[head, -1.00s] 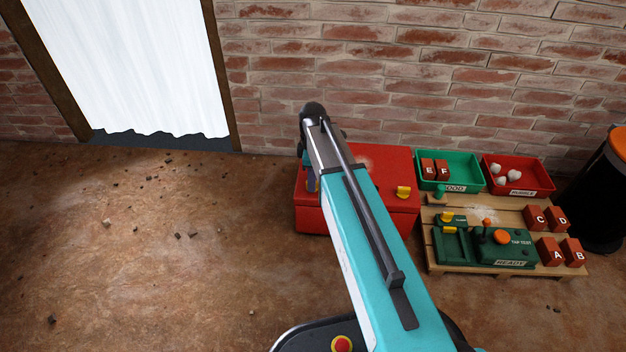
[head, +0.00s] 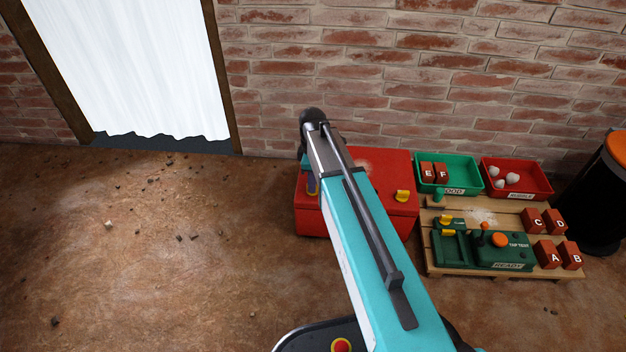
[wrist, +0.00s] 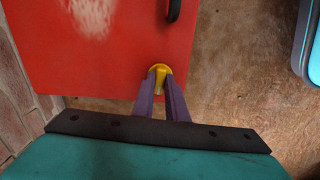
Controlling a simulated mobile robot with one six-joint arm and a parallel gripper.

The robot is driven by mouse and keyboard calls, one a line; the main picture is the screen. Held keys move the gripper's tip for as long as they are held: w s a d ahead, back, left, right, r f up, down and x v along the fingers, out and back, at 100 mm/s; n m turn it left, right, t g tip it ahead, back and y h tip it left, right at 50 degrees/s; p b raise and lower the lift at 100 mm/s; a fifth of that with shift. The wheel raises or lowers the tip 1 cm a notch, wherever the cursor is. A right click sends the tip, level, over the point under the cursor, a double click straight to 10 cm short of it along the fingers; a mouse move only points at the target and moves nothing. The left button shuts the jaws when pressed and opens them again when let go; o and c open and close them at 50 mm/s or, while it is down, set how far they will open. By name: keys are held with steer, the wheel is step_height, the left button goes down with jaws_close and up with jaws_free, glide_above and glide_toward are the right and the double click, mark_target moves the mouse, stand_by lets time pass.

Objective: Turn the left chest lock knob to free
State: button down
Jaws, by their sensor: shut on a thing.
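The red chest (head: 388,172) stands against the brick wall, partly hidden behind my arm in the head view. Its right yellow lock knob (head: 403,196) shows on the front edge. The left yellow lock knob (wrist: 160,72) shows in the wrist view at the chest's edge. The purple fingers of my gripper (wrist: 161,80) are shut on this knob, one on each side. Part of the chest's red top (wrist: 120,45) fills the upper left of the wrist view.
To the right, a wooden pallet (head: 432,262) carries a green test device (head: 505,255) and red lettered blocks. A green tray (head: 470,163) and a red tray (head: 535,166) stand behind it. A black bin is at far right. Floor on the left is open with small debris.

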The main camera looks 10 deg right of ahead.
steer(key=shift+r+p, duration=0.2)
steer(key=shift+p, duration=0.15)
steer(key=m+p, duration=0.3)
steer(key=p, duration=0.3)
steer(key=shift+m, duration=0.4)
steer(key=m+p, duration=0.4)
steer(key=p, duration=0.2)
steer(key=shift+m, duration=0.4)
steer(key=m+p, duration=0.4)
steer(key=p, duration=0.1)
steer(key=shift+m, duration=0.3)
steer(key=shift+f+m+p, duration=0.15)
steer(key=shift+m+p, duration=1.25)
steer(key=shift+m, duration=0.6)
steer(key=c, duration=1.8)
jaws_free()
steer(key=shift+o, duration=0.2)
